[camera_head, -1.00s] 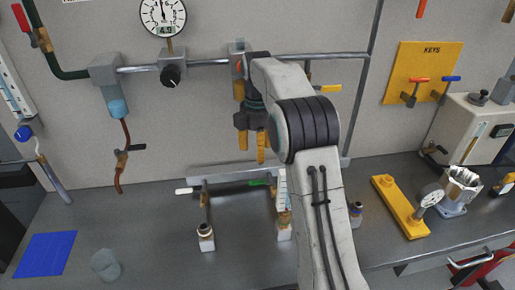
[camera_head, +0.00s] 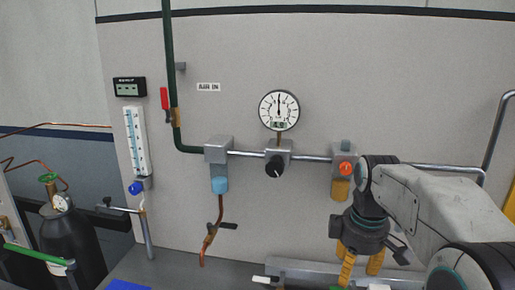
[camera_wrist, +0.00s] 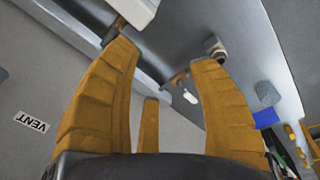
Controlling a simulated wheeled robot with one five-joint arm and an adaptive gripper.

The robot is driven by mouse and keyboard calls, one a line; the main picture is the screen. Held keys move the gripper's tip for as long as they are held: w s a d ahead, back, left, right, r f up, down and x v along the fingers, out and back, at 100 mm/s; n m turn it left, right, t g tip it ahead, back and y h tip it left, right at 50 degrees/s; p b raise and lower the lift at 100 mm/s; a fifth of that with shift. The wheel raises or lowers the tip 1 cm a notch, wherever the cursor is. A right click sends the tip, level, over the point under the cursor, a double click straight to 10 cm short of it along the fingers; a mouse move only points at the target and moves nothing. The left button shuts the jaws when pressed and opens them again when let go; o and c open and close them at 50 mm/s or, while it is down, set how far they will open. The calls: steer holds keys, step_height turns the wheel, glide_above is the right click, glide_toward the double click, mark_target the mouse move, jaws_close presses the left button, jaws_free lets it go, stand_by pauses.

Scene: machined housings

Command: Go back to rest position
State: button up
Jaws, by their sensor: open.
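My gripper (camera_head: 361,268) hangs at the lower right of the head view with its orange fingers pointing down. It is in front of the wall panel, just below the valve with the orange-red knob (camera_head: 346,169). In the wrist view my gripper (camera_wrist: 165,62) shows its orange fingers spread apart, with nothing held between them. The lower ends of the fingers run close to the bottom edge of the head view.
A pipe run on the wall carries a round gauge (camera_head: 279,110), a black knob (camera_head: 274,166) and a blue-ended filter (camera_head: 220,184). A dark gas cylinder (camera_head: 72,245) stands at left. A blue mat (camera_wrist: 266,119) and grey lump (camera_wrist: 266,93) lie on the bench.

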steer(key=s+a+f+m+t, duration=0.1)
steer(key=s+m, duration=0.4)
steer(key=s, duration=0.5)
steer(key=s+a+f+m+t, duration=0.1)
steer(key=s+f+m, duration=0.2)
steer(key=s, duration=0.7)
steer(key=shift+s+a+f+m, duration=0.3)
steer(key=shift+a+m, duration=0.1)
steer(key=shift+m, duration=0.5)
steer(key=shift+w, duration=0.1)
